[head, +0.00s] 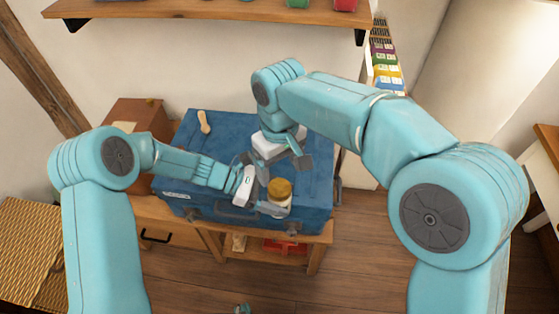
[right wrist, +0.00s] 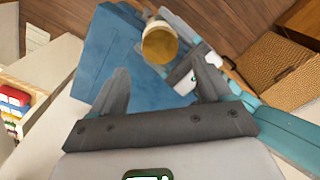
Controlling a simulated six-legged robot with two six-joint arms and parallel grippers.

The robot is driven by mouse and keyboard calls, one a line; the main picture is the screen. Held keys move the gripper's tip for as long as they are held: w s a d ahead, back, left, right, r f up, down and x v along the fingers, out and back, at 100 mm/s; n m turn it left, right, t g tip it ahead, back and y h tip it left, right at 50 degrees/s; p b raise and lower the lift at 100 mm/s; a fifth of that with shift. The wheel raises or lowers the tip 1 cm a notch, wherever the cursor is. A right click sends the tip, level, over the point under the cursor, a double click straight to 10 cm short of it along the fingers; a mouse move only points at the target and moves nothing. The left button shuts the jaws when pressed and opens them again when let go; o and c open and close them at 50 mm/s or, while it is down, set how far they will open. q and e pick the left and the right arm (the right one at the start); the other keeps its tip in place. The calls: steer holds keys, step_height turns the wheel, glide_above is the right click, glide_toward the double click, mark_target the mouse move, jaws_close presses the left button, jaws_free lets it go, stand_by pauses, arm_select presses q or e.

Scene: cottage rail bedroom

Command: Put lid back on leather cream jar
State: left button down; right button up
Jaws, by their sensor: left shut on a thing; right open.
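A small pale jar with an amber-yellow round top (head: 280,188) is at the front edge of the blue trunk (head: 310,185). I cannot tell if that top is a lid or the cream. My left gripper (head: 272,204) is shut on the jar and holds it about upright. My right gripper (head: 283,166) is open and empty, pointing down just above and behind the jar. In the right wrist view, the jar (right wrist: 160,43) shows beyond and between the spread fingers (right wrist: 162,82), apart from them. No separate lid is visible.
A wooden-handled item (head: 204,121) lies at the trunk's back left. A brown box (head: 142,116) stands left of the trunk. A wall shelf (head: 210,10) holds jars above. A wicker basket (head: 30,245) is at lower left. The trunk's right side is mostly clear.

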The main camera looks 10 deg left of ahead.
mark_target(279, 187)
step_height(279, 187, down, 7)
steer(key=shift+f, duration=0.15)
stand_by(0.4)
